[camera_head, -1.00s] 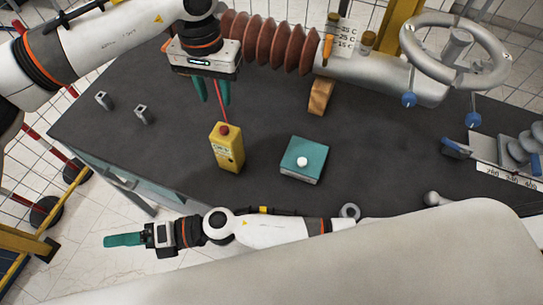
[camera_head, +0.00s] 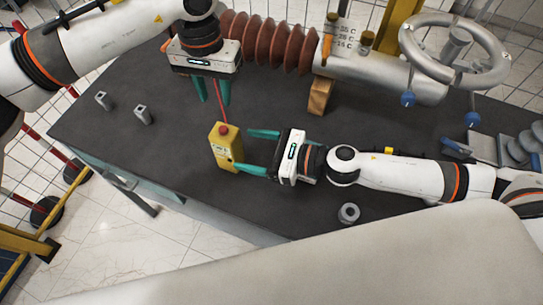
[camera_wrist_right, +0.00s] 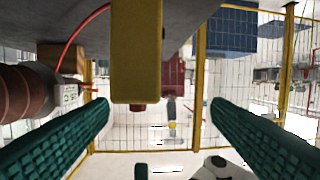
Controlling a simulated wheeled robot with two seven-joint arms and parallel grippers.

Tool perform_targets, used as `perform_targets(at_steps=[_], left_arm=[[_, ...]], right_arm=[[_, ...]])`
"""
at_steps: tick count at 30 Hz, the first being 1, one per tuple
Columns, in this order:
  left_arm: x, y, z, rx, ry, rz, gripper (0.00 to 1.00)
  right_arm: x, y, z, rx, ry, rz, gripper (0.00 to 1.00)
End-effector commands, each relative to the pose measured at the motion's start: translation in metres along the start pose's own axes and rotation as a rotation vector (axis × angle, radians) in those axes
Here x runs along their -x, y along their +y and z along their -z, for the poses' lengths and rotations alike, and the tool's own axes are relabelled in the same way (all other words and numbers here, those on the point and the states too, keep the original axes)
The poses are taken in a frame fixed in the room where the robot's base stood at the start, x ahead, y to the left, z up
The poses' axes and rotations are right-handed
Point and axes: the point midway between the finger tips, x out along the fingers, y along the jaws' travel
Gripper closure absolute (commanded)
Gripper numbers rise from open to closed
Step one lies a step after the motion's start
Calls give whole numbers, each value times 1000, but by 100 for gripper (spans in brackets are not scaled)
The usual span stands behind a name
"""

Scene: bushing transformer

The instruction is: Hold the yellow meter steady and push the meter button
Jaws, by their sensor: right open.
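The yellow meter (camera_head: 225,150) stands upright on the dark table, with a red button (camera_head: 224,129) on top and a red cord running up from it. My right gripper (camera_head: 244,149) is open just right of the meter, fingers pointing left towards it. In the right wrist view, the yellow meter (camera_wrist_right: 136,50) appears upside down, red button (camera_wrist_right: 138,107) at its lower end, between the open fingers and nearer the left one. Contact cannot be told. My left gripper (camera_head: 213,102) is open and empty above and behind the meter, fingers pointing down.
The brown ribbed bushing (camera_head: 270,42) lies at the back, with a wooden block (camera_head: 320,96) under its grey end. A handwheel (camera_head: 455,45) is at the back right. Two small grey pieces (camera_head: 142,115) lie left. A grey ring (camera_head: 349,212) sits near the front edge.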

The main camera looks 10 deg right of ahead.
Motion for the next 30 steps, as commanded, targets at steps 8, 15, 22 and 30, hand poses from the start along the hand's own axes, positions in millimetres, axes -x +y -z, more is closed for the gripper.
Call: perform_targets(at_steps=[8, 15, 22, 30], left_arm=[[0, 0, 0, 0, 0, 0, 64], [0, 0, 0, 0, 0, 0, 64], [0, 0, 0, 0, 0, 0, 64], [0, 0, 0, 0, 0, 0, 64]], right_arm=[[24, 17, -54, -39, -135, -78, 27], [-4, 20, -59, -41, -137, -81, 27], [-48, 23, -65, -42, -136, -81, 27], [-84, 26, -71, -42, -139, -82, 27]])
